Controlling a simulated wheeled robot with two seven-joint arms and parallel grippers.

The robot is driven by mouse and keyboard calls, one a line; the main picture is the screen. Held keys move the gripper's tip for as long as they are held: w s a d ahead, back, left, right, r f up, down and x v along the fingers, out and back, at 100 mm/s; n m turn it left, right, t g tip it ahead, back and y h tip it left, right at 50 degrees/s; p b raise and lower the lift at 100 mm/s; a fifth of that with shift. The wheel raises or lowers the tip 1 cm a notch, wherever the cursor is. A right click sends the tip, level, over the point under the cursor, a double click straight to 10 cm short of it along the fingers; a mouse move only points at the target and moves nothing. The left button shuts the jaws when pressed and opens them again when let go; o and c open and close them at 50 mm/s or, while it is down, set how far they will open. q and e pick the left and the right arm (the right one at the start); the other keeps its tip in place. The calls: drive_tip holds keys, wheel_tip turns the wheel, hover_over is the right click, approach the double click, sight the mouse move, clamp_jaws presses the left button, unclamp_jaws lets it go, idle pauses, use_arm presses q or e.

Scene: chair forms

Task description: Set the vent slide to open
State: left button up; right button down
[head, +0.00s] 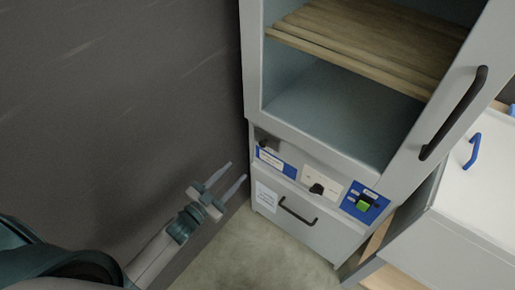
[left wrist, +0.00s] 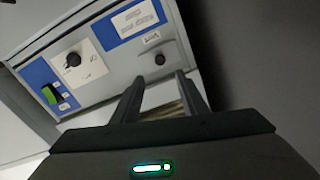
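The vent slide appears to be the small dark knob (head: 265,143) at the left end of the cabinet's control panel, above a blue and white label. In the left wrist view the dark knob (left wrist: 159,59) sits on the grey panel beside a small white tag. My left gripper (head: 236,171) is left of the panel with its two fingers parted and nothing between them. In the left wrist view its fingertips (left wrist: 160,78) point toward the knob, which shows just beyond the gap. I cannot tell the slide's setting. My right gripper is not in view.
A dark dial on a white plate (head: 313,180) and a green switch on a blue plate (head: 363,205) share the panel. A drawer with a black handle (head: 297,213) is below. An open compartment with a wooden shelf (head: 365,42) is above. A dark wall (head: 120,100) stands left.

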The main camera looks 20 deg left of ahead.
sight(262, 146)
use_arm(q)
drive_tip(key=p+x, duration=0.1)
drive_tip(key=x, duration=1.1)
drive_tip(key=shift+w+d, duration=0.1)
drive_tip(key=shift+w, duration=0.15)
drive_tip(key=shift+w+d+p, duration=0.15)
drive_tip(key=shift+w+p, duration=0.15)
drive_tip(key=shift+w, duration=0.1)
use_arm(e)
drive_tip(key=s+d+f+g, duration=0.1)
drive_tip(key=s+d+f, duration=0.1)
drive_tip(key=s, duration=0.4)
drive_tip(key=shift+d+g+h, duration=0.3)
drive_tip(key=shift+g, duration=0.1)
use_arm(q)
drive_tip(key=shift+c, duration=0.6)
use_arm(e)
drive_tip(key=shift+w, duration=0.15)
use_arm(q)
clamp_jaws()
drive_tip(key=shift+d, duration=0.15)
